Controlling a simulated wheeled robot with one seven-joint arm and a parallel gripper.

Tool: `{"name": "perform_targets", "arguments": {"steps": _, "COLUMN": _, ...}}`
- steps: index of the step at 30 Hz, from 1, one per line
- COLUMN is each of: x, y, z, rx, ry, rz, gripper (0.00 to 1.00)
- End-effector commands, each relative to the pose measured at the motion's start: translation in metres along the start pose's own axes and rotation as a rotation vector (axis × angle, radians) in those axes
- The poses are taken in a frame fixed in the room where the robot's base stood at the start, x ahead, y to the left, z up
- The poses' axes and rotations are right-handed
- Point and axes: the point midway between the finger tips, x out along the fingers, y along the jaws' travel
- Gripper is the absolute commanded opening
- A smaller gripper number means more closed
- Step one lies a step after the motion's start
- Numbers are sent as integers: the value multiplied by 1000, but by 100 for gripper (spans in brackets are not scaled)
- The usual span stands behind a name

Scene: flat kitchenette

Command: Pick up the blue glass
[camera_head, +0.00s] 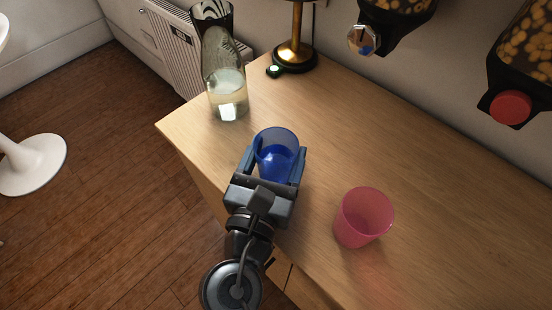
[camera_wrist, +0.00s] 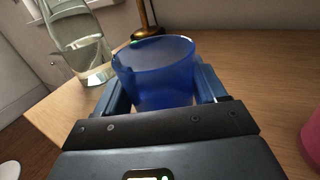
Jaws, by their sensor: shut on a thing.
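The blue glass (camera_head: 277,150) is a translucent tumbler near the left front edge of the wooden counter. My gripper (camera_head: 276,166) is shut on it, with one finger on each side. In the wrist view the blue glass (camera_wrist: 155,75) stands upright between the two fingers of my gripper (camera_wrist: 160,95). Its lower part is hidden behind the gripper body. I cannot tell whether its base touches the counter.
A glass carafe (camera_head: 227,95) stands behind the blue glass near the counter's left end. A pink glass (camera_head: 363,217) stands to the right. A brass lamp base (camera_head: 295,55) and dispensers, one with a red knob (camera_head: 510,107), are at the back. The counter (camera_head: 430,160) is clear at right.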

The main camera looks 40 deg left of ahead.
Motion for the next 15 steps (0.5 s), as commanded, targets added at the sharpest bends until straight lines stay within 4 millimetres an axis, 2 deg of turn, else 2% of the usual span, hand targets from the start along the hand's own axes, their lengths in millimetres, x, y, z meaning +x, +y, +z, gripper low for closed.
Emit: {"name": "perform_targets", "arguments": {"steps": 15, "x": 0, "y": 0, "z": 7, "rx": 1, "ry": -2, "rz": 0, "gripper": 28}}
